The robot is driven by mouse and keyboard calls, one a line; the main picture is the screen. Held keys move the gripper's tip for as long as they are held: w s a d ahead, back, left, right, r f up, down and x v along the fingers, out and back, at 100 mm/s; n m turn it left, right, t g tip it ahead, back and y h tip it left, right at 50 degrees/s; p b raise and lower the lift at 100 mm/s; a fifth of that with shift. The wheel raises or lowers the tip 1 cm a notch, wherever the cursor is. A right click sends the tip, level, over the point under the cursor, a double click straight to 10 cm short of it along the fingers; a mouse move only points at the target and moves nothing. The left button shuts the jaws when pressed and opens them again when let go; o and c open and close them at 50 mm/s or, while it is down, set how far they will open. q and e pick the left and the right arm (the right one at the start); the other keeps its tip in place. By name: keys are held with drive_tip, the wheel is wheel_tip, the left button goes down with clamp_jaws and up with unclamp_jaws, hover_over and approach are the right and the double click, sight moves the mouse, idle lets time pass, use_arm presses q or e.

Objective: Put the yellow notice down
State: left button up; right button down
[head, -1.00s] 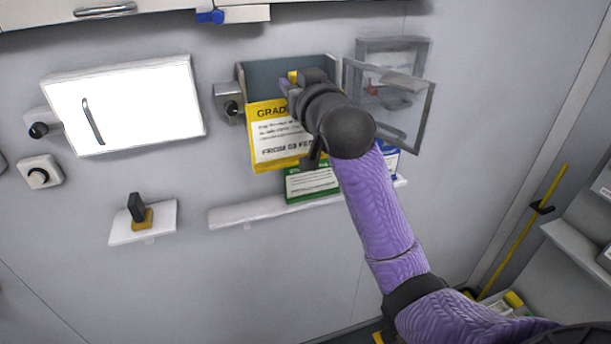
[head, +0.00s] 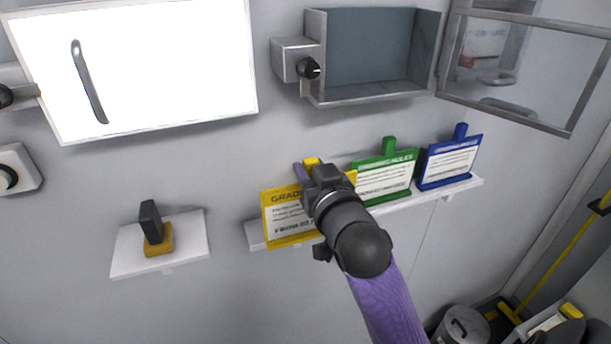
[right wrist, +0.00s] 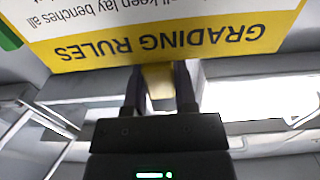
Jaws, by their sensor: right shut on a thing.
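The yellow notice (head: 288,215) is a white card with a yellow border and the heading "GRADING RULES". In the head view it is at the left end of the white wall shelf (head: 403,203), left of the green notice. My right gripper (head: 311,170) is shut on the tab at its top. The card also fills the top of the right wrist view (right wrist: 170,38), with the tab between the fingers (right wrist: 160,88). My gripper and arm hide the card's right part. I cannot tell whether its lower edge touches the shelf. My left gripper is not in view.
The green notice (head: 386,183) and blue notice (head: 449,163) stand on the shelf to the right. Above is an open, empty wall box (head: 372,95) with its clear door (head: 520,110) swung right. A small shelf (head: 190,245) holds a black-handled stamp-like item (head: 153,225).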

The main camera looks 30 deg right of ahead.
drive_tip(key=x, duration=0.7)
drive_tip(key=shift+a+r, duration=0.1)
drive_tip(key=shift+r, duration=0.05)
wheel_tip(320, 180, down, 3)
drive_tip(key=shift+w+r+p, duration=0.1)
drive_tip(key=shift+w+p, duration=0.05)
drive_tip(key=shift+p, duration=0.15)
drive_tip(key=shift+f, duration=0.4)
drive_tip(key=shift+c, duration=2)
unclamp_jaws()
